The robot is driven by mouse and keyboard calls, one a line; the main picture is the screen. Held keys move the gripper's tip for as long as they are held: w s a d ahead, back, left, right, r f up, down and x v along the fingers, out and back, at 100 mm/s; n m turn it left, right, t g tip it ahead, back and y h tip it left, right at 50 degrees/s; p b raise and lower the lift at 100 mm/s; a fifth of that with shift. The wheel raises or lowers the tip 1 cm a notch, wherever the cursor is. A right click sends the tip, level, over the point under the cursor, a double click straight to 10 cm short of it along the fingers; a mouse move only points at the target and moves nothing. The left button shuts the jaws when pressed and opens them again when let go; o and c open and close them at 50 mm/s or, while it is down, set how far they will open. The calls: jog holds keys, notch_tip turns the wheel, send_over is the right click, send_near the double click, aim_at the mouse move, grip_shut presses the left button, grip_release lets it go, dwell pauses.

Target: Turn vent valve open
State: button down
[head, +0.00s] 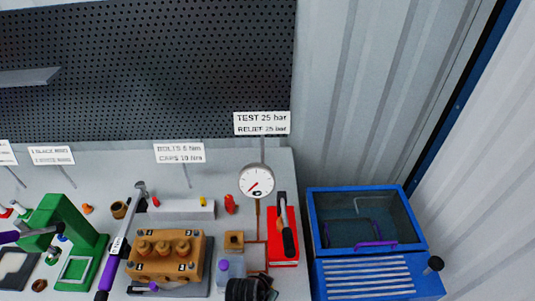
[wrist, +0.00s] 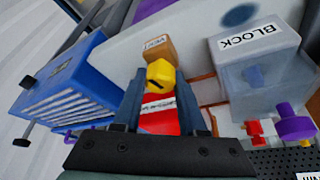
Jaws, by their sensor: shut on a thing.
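The vent valve shows in the wrist view as a yellow knob (wrist: 160,74) in front of a brown block (wrist: 160,48) with a partly hidden label that starts "VE". My gripper (wrist: 160,85) is shut on the yellow knob, with one blue-grey finger on each side of it. A dark slot or mark shows on the knob. In the head view a black ribbed shape (head: 250,289) at the bottom edge appears to be part of my arm's end; the fingers and the yellow knob cannot be made out there.
A red pump (head: 283,236), pressure gauge (head: 257,181), brown pump body (head: 165,256) and blue tub (head: 365,190) stand nearby.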

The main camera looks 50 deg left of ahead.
jog(key=n+y+p, duration=0.1)
jog(key=n, duration=0.2)
jog(key=shift+r+n, duration=0.1)
jog(key=shift+n, duration=0.2)
jog(key=n+g+y, duration=0.1)
jog(key=n, duration=0.2)
jog(key=shift+n, duration=0.3)
jog(key=n+g+y+b, duration=0.1)
jog(key=n+g, duration=0.1)
jog(key=n, duration=0.2)
jog(key=shift+n+g+b, duration=0.8)
jog(key=shift+n+b, duration=0.25)
jog(key=shift+n, duration=1.05)
jog(key=shift+c, duration=2.3)
grip_release()
